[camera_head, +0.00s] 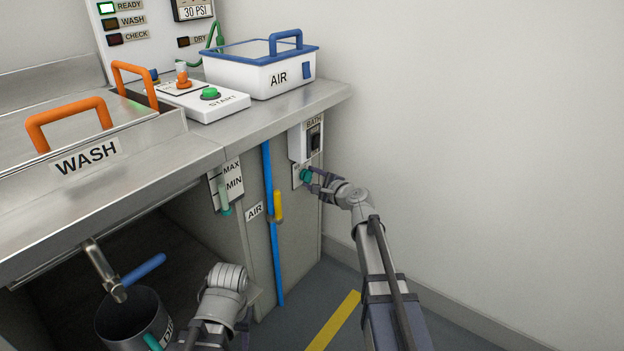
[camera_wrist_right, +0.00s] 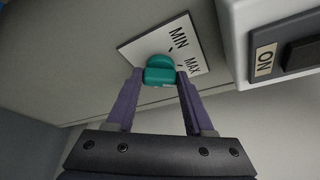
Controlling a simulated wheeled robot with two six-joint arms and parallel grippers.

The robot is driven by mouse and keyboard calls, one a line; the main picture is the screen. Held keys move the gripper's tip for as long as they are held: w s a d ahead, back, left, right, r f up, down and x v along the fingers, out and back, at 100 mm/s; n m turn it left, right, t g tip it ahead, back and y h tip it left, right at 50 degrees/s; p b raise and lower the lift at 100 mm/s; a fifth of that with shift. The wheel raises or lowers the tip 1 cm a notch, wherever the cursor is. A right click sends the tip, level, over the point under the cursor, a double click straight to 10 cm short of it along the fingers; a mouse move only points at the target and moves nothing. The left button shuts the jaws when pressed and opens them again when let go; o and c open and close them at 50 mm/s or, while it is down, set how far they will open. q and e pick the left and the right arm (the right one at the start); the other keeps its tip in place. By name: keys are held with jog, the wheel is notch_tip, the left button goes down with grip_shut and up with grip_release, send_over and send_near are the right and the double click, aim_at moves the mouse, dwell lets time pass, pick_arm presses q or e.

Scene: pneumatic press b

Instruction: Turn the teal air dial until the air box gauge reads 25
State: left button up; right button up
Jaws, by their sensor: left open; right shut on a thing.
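The teal air dial (camera_head: 306,176) is on a plate on the cabinet's right side, below the BATH switch. It also shows in the right wrist view (camera_wrist_right: 159,70), with MIN and MAX on its plate (camera_wrist_right: 184,46). My right gripper (camera_head: 314,180) is shut on the dial, one finger on each side, and also shows in the right wrist view (camera_wrist_right: 159,80). A display (camera_head: 194,11) on the back panel reads 30 PSI. My left gripper (camera_head: 172,345) is at the bottom edge, beside the metal bucket, mostly cut off; it is open.
A white AIR box (camera_head: 258,75) with a blue rim stands on the counter beside a START button block (camera_head: 205,101). A blue pipe with a yellow lever (camera_head: 278,206) runs down the cabinet front. A bucket (camera_head: 132,318) is under a tap. The wall is close on the right.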

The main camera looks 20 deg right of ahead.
grip_shut()
jog(key=shift+f+n+b, duration=0.25)
jog(key=shift+n+b, duration=0.05)
jog(key=shift+b, duration=0.15)
jog(key=shift+r+n+t+b, duration=0.15)
jog(key=shift+n+t+b, duration=0.25)
jog(key=shift+n, duration=0.2)
jog(key=o, duration=1.1)
grip_release()
jog(key=shift+o, duration=0.2)
jog(key=p+v, duration=0.1)
jog(key=v, duration=0.7)
jog(key=shift+a, duration=0.1)
